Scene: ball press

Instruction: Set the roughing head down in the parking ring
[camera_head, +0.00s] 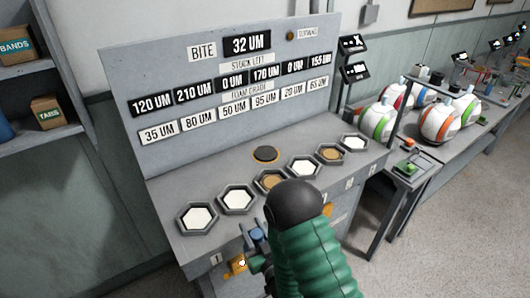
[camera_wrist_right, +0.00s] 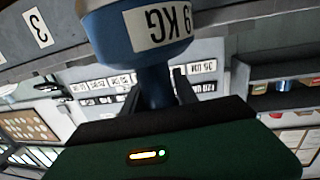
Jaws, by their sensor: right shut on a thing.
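My right gripper (camera_wrist_right: 157,95) is shut on the blue stem of the roughing head (camera_wrist_right: 112,42), a blue body with a white label reading "9 KG" upside down. In the head view, part of my right gripper (camera_head: 256,238) shows with a bit of blue at the bench's front edge, mostly hidden by my green arm. A round dark disc with a tan rim (camera_head: 266,154) lies flat on the bench top behind the hexagonal rings. I cannot tell whether it is the parking ring. The held head is apart from it. My left gripper is not in view.
Several hexagonal rings (camera_head: 197,218) line the grey bench (camera_head: 185,188), with white or tan insides. An upright panel (camera_head: 175,70) with number plates stands behind. Striped balls (camera_head: 440,124) sit on a bench to the right. Shelves with boxes (camera_head: 48,112) are at left.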

